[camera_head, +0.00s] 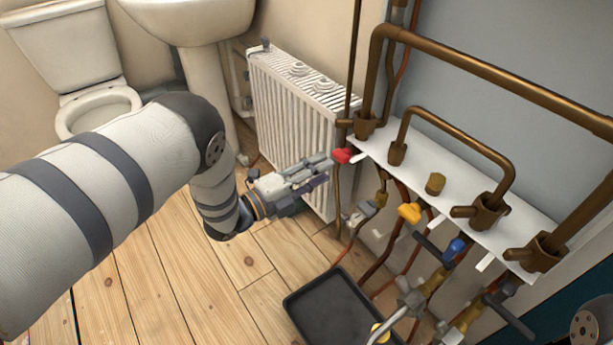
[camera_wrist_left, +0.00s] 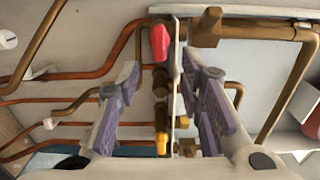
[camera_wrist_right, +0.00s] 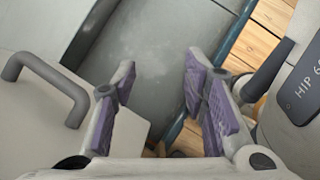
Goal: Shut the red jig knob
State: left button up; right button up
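The red jig knob (camera_head: 343,156) sits at the left end of the white jig plate (camera_head: 425,179), beside the radiator. My left gripper (camera_head: 322,168) is just left of it, pointing at it. In the left wrist view the red knob (camera_wrist_left: 159,42) shows in the gap between the fingertips, near their far end. The left fingers (camera_wrist_left: 160,68) are open, and I see no contact with the knob. My right gripper (camera_wrist_right: 160,75) is open and empty in the right wrist view. It is out of the head view.
Copper pipes (camera_head: 500,72) rise above the plate. A yellow knob (camera_head: 409,212) and a blue knob (camera_head: 456,247) sit along its front. A white radiator (camera_head: 290,110) stands behind my left gripper. A black tray (camera_head: 335,310) lies on the wooden floor.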

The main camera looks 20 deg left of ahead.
pick_arm(q)
jog(key=v, duration=0.6)
